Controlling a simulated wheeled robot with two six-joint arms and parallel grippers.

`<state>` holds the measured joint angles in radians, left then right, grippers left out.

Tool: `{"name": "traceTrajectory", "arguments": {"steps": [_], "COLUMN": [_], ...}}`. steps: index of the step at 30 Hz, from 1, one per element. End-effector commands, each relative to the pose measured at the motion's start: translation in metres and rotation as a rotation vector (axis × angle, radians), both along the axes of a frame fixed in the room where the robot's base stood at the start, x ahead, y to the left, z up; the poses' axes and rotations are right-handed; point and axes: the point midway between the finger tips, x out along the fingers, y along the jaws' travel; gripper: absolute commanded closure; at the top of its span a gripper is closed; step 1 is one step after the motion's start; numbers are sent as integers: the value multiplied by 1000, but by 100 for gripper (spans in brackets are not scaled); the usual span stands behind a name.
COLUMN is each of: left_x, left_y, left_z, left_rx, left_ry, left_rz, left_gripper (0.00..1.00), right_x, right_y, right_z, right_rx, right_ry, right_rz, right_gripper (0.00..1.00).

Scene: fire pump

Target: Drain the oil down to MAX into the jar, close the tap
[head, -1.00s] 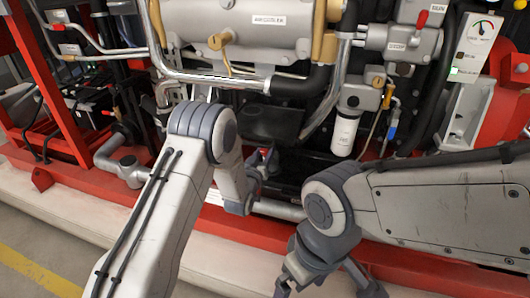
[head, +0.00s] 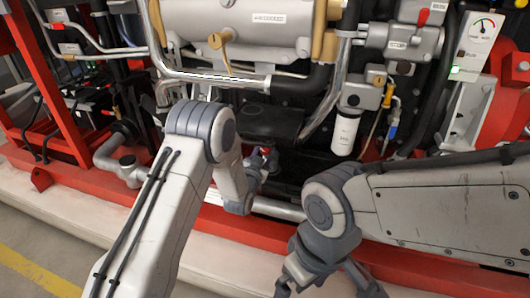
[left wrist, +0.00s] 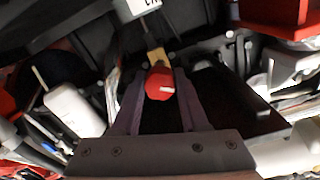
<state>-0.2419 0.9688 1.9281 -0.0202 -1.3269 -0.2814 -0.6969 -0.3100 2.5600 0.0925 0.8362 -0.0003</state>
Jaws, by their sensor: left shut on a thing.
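A red tap handle (left wrist: 160,84) on a brass stem (left wrist: 156,57) sits between the fingers of my left gripper (left wrist: 158,95) in the left wrist view. My left gripper is shut on this handle. In the head view the left gripper (head: 266,158) is low in the middle of the machine, partly behind my left arm, with a bit of red showing at it. My right gripper (head: 326,287) is open and empty at the bottom of the head view, its fingers wide apart. I cannot make out the jar or the oil level.
A white filter (head: 344,133) hangs right of the left gripper, and a large grey cylinder (head: 250,25) with pipes is above. A gauge panel (head: 478,45) is at the upper right. A red frame rail (head: 235,227) runs along the front.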

Motion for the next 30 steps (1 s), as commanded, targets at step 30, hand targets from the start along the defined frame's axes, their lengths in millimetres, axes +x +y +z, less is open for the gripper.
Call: {"name": "traceTrajectory", "arguments": {"steps": [30], "left_x": [-1], "left_y": [0], "left_z": [-1], "left_rx": [866], "left_ry": [-229], "left_rz": [-3], "left_gripper": [100], "right_x": [0], "right_y": [0], "right_z": [-11], "right_rx": [0], "right_ry": [0], "right_rz": [0], "right_gripper": [0]}}
